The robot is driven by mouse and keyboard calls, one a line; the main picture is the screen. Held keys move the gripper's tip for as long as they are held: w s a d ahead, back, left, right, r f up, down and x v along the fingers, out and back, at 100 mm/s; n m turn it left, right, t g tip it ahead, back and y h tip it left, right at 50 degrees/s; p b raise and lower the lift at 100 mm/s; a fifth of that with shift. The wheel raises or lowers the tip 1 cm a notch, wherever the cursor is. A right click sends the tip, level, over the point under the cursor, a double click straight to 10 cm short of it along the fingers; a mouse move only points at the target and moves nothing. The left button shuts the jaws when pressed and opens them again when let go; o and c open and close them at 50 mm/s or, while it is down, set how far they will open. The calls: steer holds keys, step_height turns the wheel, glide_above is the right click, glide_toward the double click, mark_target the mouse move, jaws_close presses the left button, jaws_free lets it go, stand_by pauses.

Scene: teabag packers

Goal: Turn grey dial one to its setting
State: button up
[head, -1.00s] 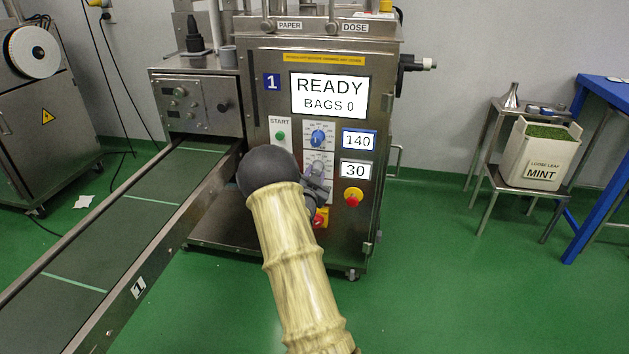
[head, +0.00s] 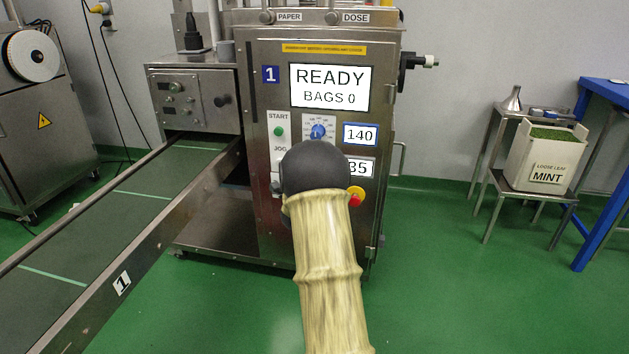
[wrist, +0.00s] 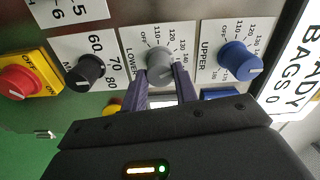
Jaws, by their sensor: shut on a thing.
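The grey dial (wrist: 160,60) shows in the wrist view on a white scale plate marked LOWER, with OFF and numbers such as 110 and 120 around it. My gripper (wrist: 163,78) has one finger on each side of the dial and is shut on it. The dial's pointer mark is hard to make out. In the head view my black wrist joint and forearm hide the dial and gripper. The lower display (head: 361,168) beside them reads 35 in its visible part. Machine 1's main screen (head: 330,88) reads READY, BAGS 0.
A blue dial (wrist: 238,60) marked UPPER and a black dial (wrist: 88,70) flank the grey one. A red knob on yellow (wrist: 22,80) is at left. The upper display (head: 360,134) reads 140.

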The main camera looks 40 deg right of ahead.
steer(key=shift+a+f+m+b, duration=0.1)
steer(key=shift+f+m+b, duration=0.1)
steer(key=shift+m+b, duration=1.85)
steer(key=shift+m+p, duration=0.25)
steer(key=shift+p, duration=0.05)
steer(key=o, duration=1)
steer(key=shift+r, duration=0.15)
steer(key=p+v, duration=0.4)
steer(key=v, duration=1.3)
steer(key=shift+s+a+p, duration=0.1)
steer(key=shift+s+p, duration=0.1)
steer(key=shift+p, duration=0.1)
